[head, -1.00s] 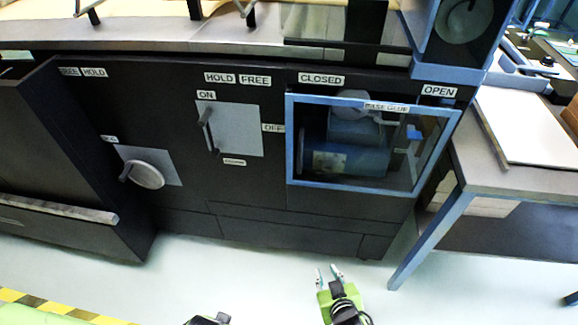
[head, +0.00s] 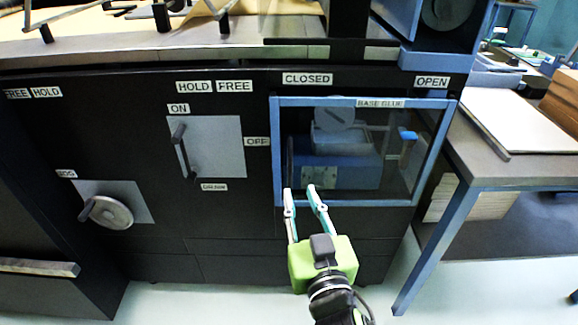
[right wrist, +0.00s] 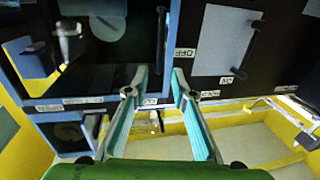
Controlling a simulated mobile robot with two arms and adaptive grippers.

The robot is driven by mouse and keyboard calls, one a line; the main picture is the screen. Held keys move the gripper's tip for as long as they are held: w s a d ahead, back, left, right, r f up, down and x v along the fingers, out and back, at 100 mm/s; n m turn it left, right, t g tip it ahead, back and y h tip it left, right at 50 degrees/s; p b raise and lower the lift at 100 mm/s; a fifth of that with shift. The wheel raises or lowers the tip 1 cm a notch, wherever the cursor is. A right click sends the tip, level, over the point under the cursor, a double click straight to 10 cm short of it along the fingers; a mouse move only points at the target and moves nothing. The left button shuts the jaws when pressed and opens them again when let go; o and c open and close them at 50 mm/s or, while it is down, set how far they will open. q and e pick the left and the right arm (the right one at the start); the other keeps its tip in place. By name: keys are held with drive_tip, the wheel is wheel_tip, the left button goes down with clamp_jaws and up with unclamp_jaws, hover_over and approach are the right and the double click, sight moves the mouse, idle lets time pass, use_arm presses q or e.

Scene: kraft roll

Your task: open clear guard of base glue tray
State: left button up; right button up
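The clear guard (head: 277,150) is a transparent pane in a blue frame, labelled BASE GLUE, on the dark machine front. It covers the bay, and blue machinery (head: 335,172) shows behind it. A thin dark upright bar (head: 290,162), which looks like its handle, stands near the guard's left edge; it also shows in the right wrist view (right wrist: 160,42). My right gripper (head: 300,189) is open and empty in front of the guard's lower left corner. In the right wrist view, its fingertips (right wrist: 160,78) stand apart on either side of the bar's line, seemingly short of it. My left gripper is out of view.
CLOSED (head: 307,79) and OPEN (head: 432,81) labels sit above the guard. A lever switch (head: 183,150) and a round knob (head: 113,212) are to the left. A blue-legged table (head: 480,172) stands close on the right.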

sight(291, 167)
drive_tip(key=w, duration=0.3)
drive_tip(key=w+a, duration=0.1)
drive_tip(key=w, duration=0.3)
drive_tip(key=w+a+b, duration=0.1)
drive_tip(key=w, duration=0.3)
drive_tip(key=shift+a, duration=0.1)
clamp_jaws()
